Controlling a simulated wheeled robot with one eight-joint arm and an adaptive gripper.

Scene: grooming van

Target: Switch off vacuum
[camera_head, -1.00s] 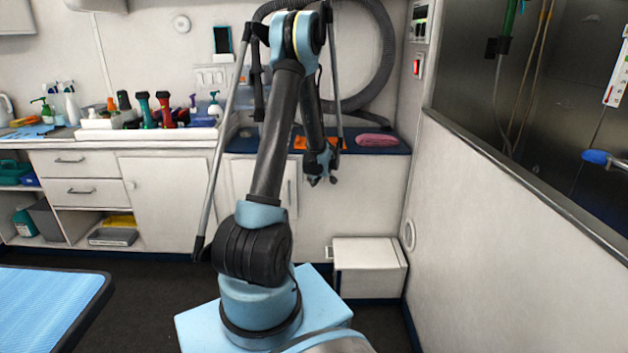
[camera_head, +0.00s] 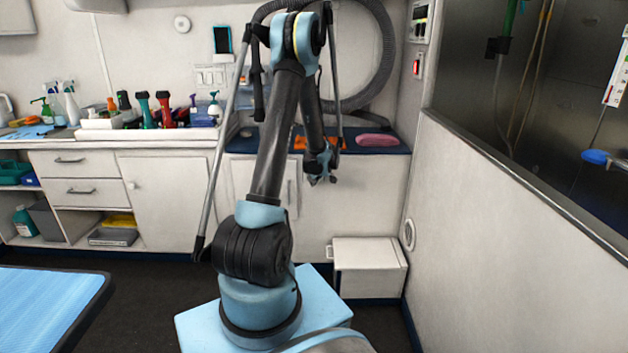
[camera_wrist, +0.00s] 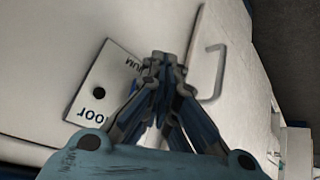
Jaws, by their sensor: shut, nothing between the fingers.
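A pale plate (camera_wrist: 92,80) with partly hidden lettering, ending in "UM" and "oor", lies on the white surface in the wrist view. It has a round black spot (camera_wrist: 98,92), and a small blue part shows beside my fingers at its edge. My gripper (camera_wrist: 160,62) is shut and empty, its fingertips just right of the plate; I cannot tell whether they touch anything. In the head view my gripper (camera_head: 322,179) hangs in front of the white cabinet below the dark blue counter. A grey ribbed hose (camera_head: 383,60) loops on the back wall.
A bent metal handle (camera_wrist: 214,72) stands close right of my fingertips. A pink folded cloth (camera_head: 377,140) and an orange item (camera_head: 300,143) lie on the counter. A white box (camera_head: 368,267) stands on the floor. A red switch (camera_head: 417,67) is on the right wall.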

